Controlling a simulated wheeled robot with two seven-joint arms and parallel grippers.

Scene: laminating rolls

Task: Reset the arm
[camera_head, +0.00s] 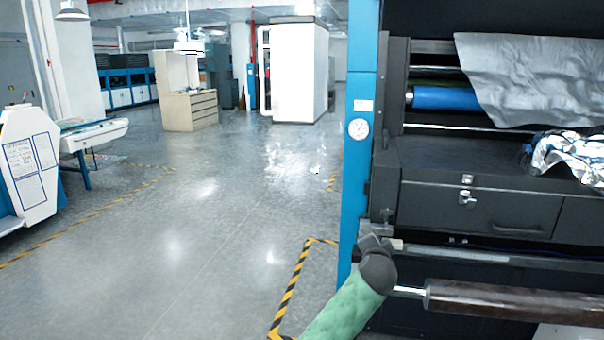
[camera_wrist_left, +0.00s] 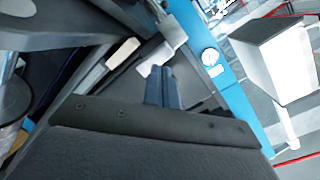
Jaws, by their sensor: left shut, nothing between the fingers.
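My left gripper (camera_wrist_left: 163,88) shows in the left wrist view, its two fingers pressed together with nothing between them. The blue post of the machine lies behind it to the right in that view. In the head view, one of my arms in a green sleeve rises from the bottom edge, with a dark grey joint at its top. That joint is in front of the laminating machine (camera_head: 480,212) and beside the near end of a dark brown roll (camera_head: 510,302).
The machine's blue post (camera_head: 360,120) carries a round gauge. A blue roller (camera_head: 447,98), a grey sheet (camera_head: 530,75) and crumpled silver film (camera_head: 572,155) are on the machine. Yellow-black floor tape (camera_head: 290,292) runs beside it. The grey floor at left is open.

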